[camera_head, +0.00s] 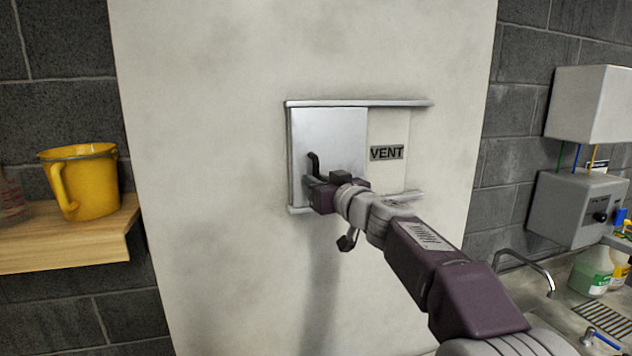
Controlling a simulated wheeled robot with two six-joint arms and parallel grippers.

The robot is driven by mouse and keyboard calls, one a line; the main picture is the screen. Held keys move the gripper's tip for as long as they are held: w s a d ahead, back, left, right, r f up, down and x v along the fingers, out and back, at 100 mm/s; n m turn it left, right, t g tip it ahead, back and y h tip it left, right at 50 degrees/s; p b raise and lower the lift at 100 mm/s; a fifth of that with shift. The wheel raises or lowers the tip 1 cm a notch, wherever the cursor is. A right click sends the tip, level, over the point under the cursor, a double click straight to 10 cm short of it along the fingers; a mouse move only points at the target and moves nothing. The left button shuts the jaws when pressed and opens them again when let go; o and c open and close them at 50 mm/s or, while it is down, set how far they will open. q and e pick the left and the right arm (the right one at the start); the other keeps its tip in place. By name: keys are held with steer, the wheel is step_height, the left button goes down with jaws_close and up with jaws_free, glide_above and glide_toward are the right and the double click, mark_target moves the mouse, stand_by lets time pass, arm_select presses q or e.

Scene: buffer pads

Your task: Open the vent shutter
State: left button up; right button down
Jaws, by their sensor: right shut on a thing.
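The vent shutter (335,135) is a shiny metal plate set between an upper and a lower rail on a pale wall panel. It covers the left part of the frame. To its right is a bare pale area with a dark VENT label (387,153). A black handle (314,162) stands on the left part of the shutter. My right gripper (316,186) is at this handle and shut on it; its fingers hide the handle's lower part. My left gripper is not in view.
A yellow bucket (82,185) stands on a wooden shelf (70,240) at the left. A grey dispenser unit (582,205), a tap (530,262) and bottles (592,272) are at the right. The wall left of the shutter is clear.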

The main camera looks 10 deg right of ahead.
stand_by(0.8)
steer(key=d+b, duration=0.1)
steer(key=d, duration=0.3)
steer(key=d+b, duration=0.1)
steer(key=d, duration=0.4)
steer(key=d+b, duration=0.1)
steer(key=d, duration=0.3)
steer(key=shift+w+d+r, duration=0.1)
steer(key=shift+w+d, duration=0.15)
steer(key=shift+d, duration=0.15)
steer(key=c, duration=1.4)
jaws_free()
steer(key=shift+a, duration=0.15)
steer(key=b, duration=0.6)
glide_toward(360, 171)
steer(key=v, duration=0.3)
